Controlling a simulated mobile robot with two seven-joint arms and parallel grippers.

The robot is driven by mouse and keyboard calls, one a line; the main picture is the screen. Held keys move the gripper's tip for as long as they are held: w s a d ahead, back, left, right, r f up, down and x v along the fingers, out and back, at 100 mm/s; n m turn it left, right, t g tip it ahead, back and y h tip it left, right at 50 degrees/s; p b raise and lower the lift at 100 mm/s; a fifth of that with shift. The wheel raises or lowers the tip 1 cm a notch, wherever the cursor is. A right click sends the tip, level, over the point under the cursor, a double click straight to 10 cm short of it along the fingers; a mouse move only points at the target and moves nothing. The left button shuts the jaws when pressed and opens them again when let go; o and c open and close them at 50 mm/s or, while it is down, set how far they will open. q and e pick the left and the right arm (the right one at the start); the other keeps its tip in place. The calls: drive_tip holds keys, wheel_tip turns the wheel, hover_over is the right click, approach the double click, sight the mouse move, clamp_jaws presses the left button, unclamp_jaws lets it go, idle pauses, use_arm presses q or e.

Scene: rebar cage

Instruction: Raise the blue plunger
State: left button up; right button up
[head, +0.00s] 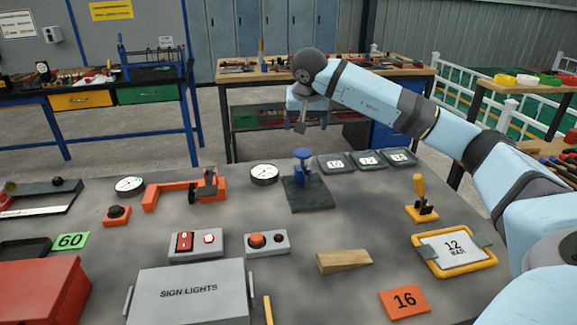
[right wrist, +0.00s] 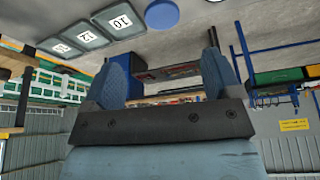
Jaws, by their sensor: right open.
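The blue plunger (head: 302,160) stands upright on a dark square base (head: 309,195) at the middle back of the grey table. Its round blue top (right wrist: 162,14) shows at the upper edge of the right wrist view. My right gripper (head: 309,118) is above and a little behind the plunger, apart from it. In the right wrist view the two blue-grey fingers of this gripper (right wrist: 163,66) are spread wide with nothing between them. My left gripper is in neither view.
Several dark numbered trays (head: 367,161) lie right of the plunger, and a round gauge (head: 264,174) lies left. A yellow-handled lever (head: 420,190) stands farther right.

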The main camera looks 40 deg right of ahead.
sight(303, 153)
drive_tip(key=b+x, duration=0.2)
drive_tip(key=x, duration=1.1)
drive_tip(key=shift+a+f, duration=0.1)
drive_tip(key=shift+f, duration=0.05)
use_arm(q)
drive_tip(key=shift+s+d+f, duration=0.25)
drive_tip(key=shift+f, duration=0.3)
use_arm(e)
drive_tip(key=shift+x, duration=0.8)
drive_tip(key=c, duration=1.3)
wheel_tip(303, 153, up, 4)
drive_tip(key=p, duration=0.2)
drive_tip(key=shift+f+p, duration=0.2)
drive_tip(key=shift+p, duration=0.2)
drive_tip(key=shift+w, duration=0.1)
drive_tip(key=o, duration=1.2)
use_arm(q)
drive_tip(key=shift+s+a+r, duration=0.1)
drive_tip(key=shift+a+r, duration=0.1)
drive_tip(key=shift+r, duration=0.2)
use_arm(e)
drive_tip(key=shift+o, duration=0.5)
